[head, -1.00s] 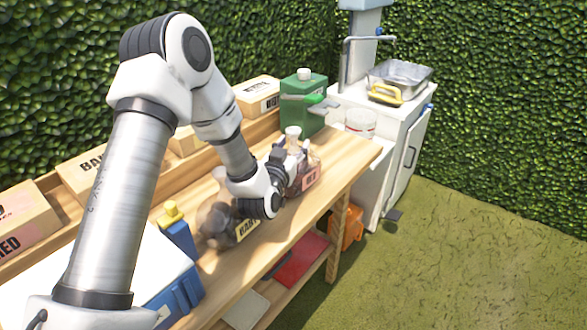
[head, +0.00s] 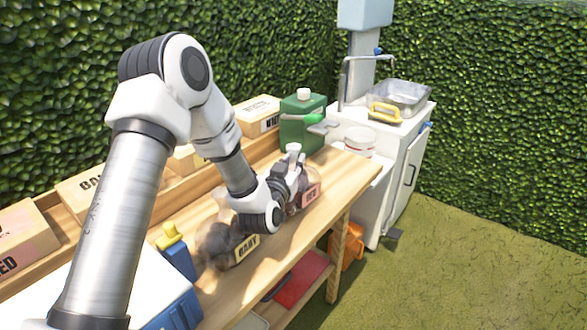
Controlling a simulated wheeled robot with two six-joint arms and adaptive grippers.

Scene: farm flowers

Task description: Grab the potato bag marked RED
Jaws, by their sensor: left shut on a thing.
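The potato bag marked RED (head: 311,194) stands on the wooden table near its right end. It is clear, with dark red contents, a pale gathered neck and a pink label. My left gripper (head: 294,172) is shut on this bag just below the top of its neck, reaching in from the left. The gripper and wrist hide part of the bag's left side. I cannot tell whether the bag's base touches the table. A second bag, labelled BABY (head: 216,246), with dark contents, sits on the table to the left, partly behind my wrist. My right gripper is not in view.
A green canister (head: 302,124) stands behind the RED bag. Cardboard boxes (head: 258,117) line the table's back. A blue container with a yellow top (head: 178,256) is at the front left. A white sink cabinet (head: 386,165) stands beyond the table. Grass at the right is clear.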

